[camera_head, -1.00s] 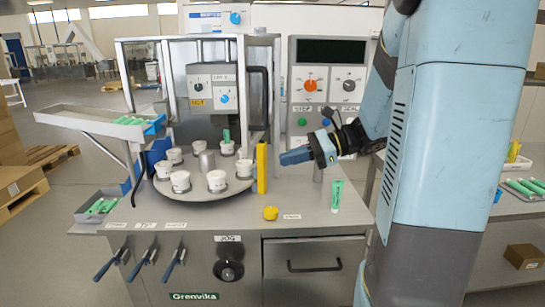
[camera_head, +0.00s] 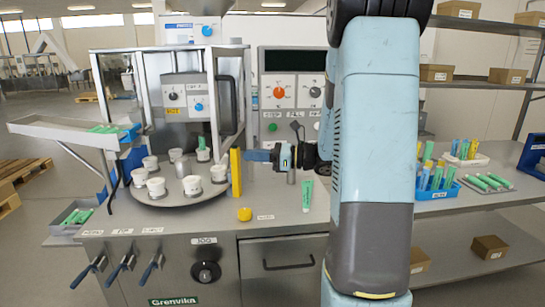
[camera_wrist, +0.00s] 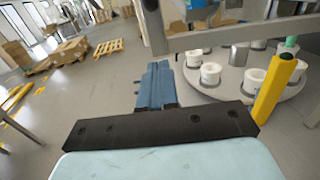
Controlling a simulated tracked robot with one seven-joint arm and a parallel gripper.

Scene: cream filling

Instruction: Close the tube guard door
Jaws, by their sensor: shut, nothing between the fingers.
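The tube guard door is a clear panel in a grey metal frame (camera_head: 244,80) at the right side of the guard around the turntable. It stands open, swung out towards me, with a black upright handle (camera_head: 228,103). In the wrist view, a grey rail of the door (camera_wrist: 225,38) crosses the top, and the dark handle (camera_wrist: 153,25) lies just beyond my fingers. My gripper (camera_head: 250,156) is shut and empty, with blue fingers pointing left, low and just right of the yellow post. The fingers also show in the wrist view (camera_wrist: 158,68). Contact with the door cannot be told.
A yellow post (camera_head: 236,173) stands close by my fingertips. The turntable (camera_head: 205,196) carries several white cups. A green tube (camera_head: 307,196) and a yellow knob (camera_head: 244,214) are on the counter. A control panel (camera_head: 292,90) stands behind. A feed tray (camera_head: 60,130) juts out left.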

